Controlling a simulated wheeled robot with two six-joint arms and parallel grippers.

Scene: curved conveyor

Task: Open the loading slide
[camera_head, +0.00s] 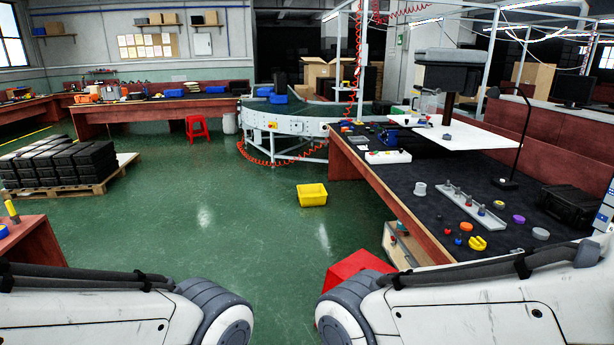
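The curved conveyor (302,127) stands across the room, near the picture's middle. It has a white side, a green belt and a metal frame. Blue bins (278,98) and a dark object sit on it. I cannot make out a loading slide for certain, nor tell whether any part of the conveyor is open or shut. Links of my two arms fill the lower left and lower right corners. Both grippers are out of the picture, and the conveyor is well away from my arms.
A workbench (365,176) with small parts runs along the right. A yellow bin (312,195) lies on the green floor, and a red box (352,268) is near my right arm. Black crates (60,165) on a pallet stand left. A red stool (196,127) stands farther back.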

